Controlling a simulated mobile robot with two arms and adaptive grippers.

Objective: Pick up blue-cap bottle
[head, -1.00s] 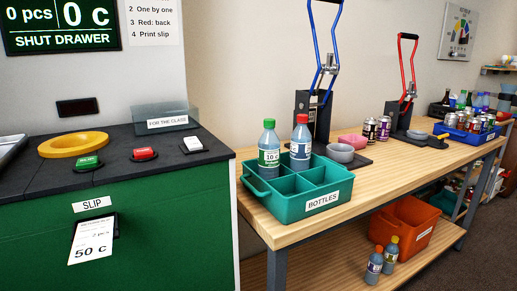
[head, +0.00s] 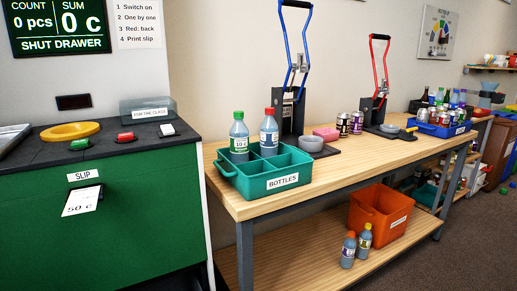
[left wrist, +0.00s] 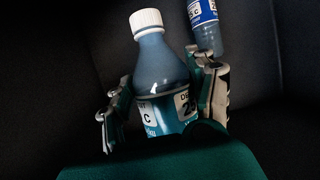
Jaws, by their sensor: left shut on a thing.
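In the left wrist view my left gripper (left wrist: 165,110) is shut on a white-capped bottle (left wrist: 160,75) with bluish contents and a price label. One finger is on each side of it. A second bottle (left wrist: 208,30) with a blue label shows behind at the upper right; its cap is out of frame. In the head view neither gripper shows. No blue cap is clear on the near bottles: a green-capped bottle (head: 239,135) and a red-capped bottle (head: 269,132) stand in the teal crate (head: 283,181). Small bottles at the far right (head: 461,97) include blue tones, too small to tell caps.
An orange-capped bottle (head: 348,250) and a yellow-capped bottle (head: 365,241) stand on the lower shelf beside an orange bin (head: 372,217). A blue crate (head: 440,131) with cans stands farther along the bench. The green counter (head: 110,230) is at left. Dark floor (head: 460,265) at right looks clear.

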